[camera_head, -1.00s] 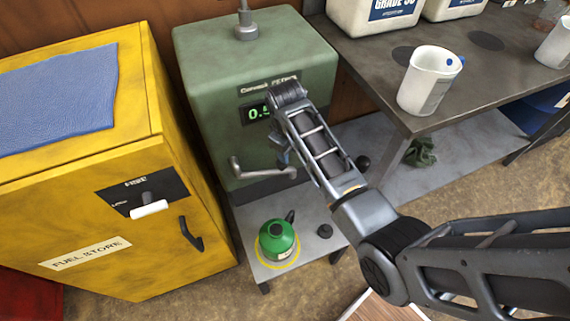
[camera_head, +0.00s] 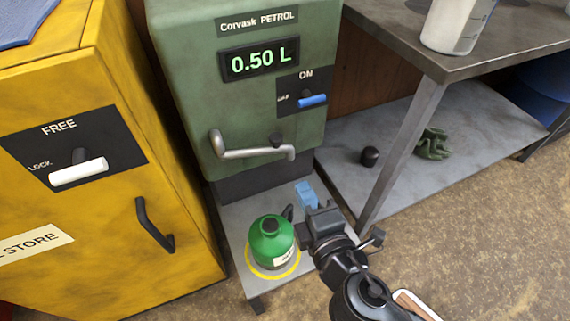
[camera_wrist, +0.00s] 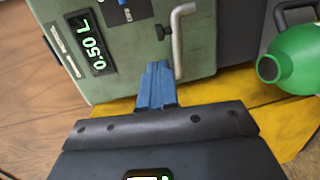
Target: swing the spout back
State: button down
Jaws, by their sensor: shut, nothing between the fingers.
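The spout (camera_head: 250,147) is a bent grey metal pipe on the front of the green petrol dispenser (camera_head: 175,100). Its free end points to the right, and it is not over the green can. In the wrist view the spout (camera_wrist: 178,40) is just beyond and right of the fingertips. The green can (camera_head: 270,240) stands on a yellow ring on the low shelf, its neck open; it also shows in the wrist view (camera_wrist: 300,65). My gripper (camera_head: 304,190) has blue fingers, shut and empty, right of the can and below the spout. In the wrist view the gripper (camera_wrist: 158,68) touches nothing visible.
The display (camera_head: 260,60) reads 0.50 L, with a blue-handled switch (camera_head: 312,100) below it. The yellow fuel cabinet (camera_head: 110,220) stands left.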

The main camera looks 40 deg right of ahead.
aim_at(279, 142)
jog(key=p+x, duration=0.1)
jog(key=x, duration=1.3)
jog(key=shift+a+r, duration=0.1)
jog(key=shift+w+d+r+p, duration=0.1)
jog(key=shift+w+d+p, duration=0.6)
jog(key=shift+w+d, duration=0.8)
jog(key=shift+w, duration=0.1)
